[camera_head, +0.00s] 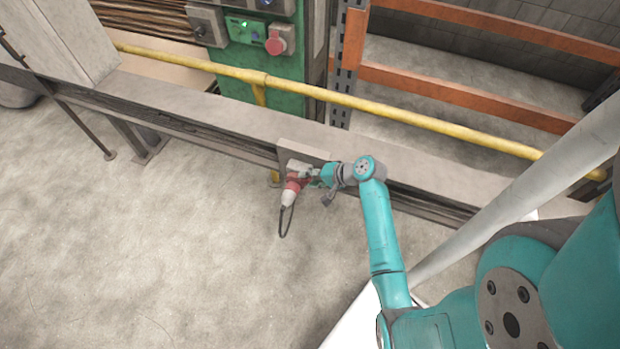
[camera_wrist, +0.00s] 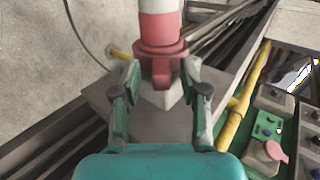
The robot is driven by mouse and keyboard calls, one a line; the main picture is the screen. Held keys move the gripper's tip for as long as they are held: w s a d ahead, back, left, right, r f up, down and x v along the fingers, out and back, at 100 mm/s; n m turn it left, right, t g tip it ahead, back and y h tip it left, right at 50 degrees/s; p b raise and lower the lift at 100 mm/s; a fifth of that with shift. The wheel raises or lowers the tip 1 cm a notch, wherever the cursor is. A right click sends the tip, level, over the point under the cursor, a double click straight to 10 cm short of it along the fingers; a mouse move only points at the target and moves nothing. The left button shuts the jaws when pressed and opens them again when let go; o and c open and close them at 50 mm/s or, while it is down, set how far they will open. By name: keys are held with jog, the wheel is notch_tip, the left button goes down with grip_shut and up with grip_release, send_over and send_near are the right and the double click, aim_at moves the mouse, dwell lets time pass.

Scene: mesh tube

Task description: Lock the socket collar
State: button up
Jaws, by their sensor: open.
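A red and white plug (camera_head: 290,193) sits in a socket on a grey plate (camera_head: 300,150) on the long beam, with a dark cable (camera_head: 284,222) hanging from it in a loop. In the wrist view the red collar (camera_wrist: 160,50) is at the top centre, with the white and red plug body (camera_wrist: 160,8) above it. My gripper (camera_head: 313,176) is at the right side of the socket. In the wrist view my gripper (camera_wrist: 161,78) is open, one finger on each side of the collar's lower part. I cannot tell whether the fingers touch it. The socket body is partly hidden.
A yellow rail (camera_head: 330,97) runs behind the beam (camera_head: 210,108). A green cabinet (camera_head: 275,70) with a red button (camera_head: 277,44) stands behind it. Orange shelving bars (camera_head: 450,90) are at the back right. The concrete floor (camera_head: 150,240) at the left front is clear.

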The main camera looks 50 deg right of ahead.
jog(key=v, duration=1.2)
dwell(0.4)
jog(key=s+a+f+n+h, duration=0.2)
jog(key=s+a+f, duration=0.15)
jog(key=a, duration=0.55)
jog(key=s+a+f+n+h, duration=0.2)
jog(key=s+a, duration=0.3)
jog(key=a, duration=0.4)
jog(key=s+a+r+n+t, duration=0.2)
jog(key=s+a+r+n, duration=0.2)
jog(key=s+r, duration=0.3)
jog(key=s+a+r+n+t, duration=0.3)
jog(key=s+r+n, duration=0.3)
jog(key=r, duration=0.6)
jog(key=shift+s+a+r+y, duration=0.3)
jog(key=shift+s+a, duration=0.15)
jog(key=shift+s, duration=0.4)
